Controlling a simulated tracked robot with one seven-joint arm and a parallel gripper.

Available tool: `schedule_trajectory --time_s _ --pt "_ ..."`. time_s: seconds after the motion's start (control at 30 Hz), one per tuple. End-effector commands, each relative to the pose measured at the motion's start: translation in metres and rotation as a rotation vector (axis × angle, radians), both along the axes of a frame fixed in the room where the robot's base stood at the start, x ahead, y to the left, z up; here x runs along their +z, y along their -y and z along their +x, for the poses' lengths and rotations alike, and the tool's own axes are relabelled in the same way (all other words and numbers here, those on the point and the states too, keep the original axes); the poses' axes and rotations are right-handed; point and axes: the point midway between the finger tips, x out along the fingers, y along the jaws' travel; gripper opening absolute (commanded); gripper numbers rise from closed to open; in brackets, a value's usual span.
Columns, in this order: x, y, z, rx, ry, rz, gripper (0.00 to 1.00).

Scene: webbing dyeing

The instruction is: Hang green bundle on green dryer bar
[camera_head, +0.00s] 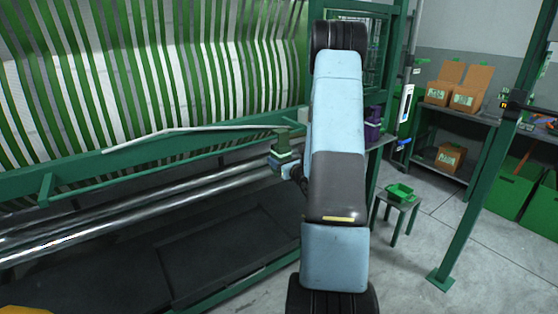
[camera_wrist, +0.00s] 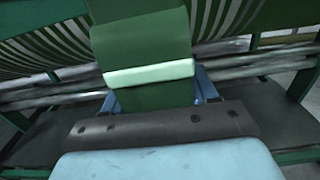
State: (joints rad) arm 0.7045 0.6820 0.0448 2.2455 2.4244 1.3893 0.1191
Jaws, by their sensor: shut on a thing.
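My gripper (camera_head: 281,167) is shut on the green bundle (camera_head: 284,156), just left of my arm in the head view. In the wrist view the bundle (camera_wrist: 146,45) is a flat dark green piece with a pale green band (camera_wrist: 150,73) across it, and my gripper's blue fingers (camera_wrist: 157,97) show on both sides. A green dryer bar (camera_head: 165,161) runs along the machine front, left of the bundle, with its right end near it. I cannot tell whether the bundle touches the bar.
Green and white webbing strips (camera_head: 180,70) hang behind the bar. Shiny metal rollers (camera_head: 130,208) lie below it. A small stool (camera_head: 399,202) with a green tray, a green post (camera_head: 474,170) and a shelf with cardboard boxes (camera_head: 472,92) stand to the right. Grey floor between is clear.

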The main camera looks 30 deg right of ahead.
Motion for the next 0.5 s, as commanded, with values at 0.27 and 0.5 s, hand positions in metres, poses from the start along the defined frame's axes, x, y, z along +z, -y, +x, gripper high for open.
schedule_trajectory --time_s 0.27,0.5 --pt "0.0003 -0.0002 0.0002 0.0 0.0 0.0 0.67" --pt "0.0002 -0.0004 0.0002 0.001 0.0 0.0 0.87"
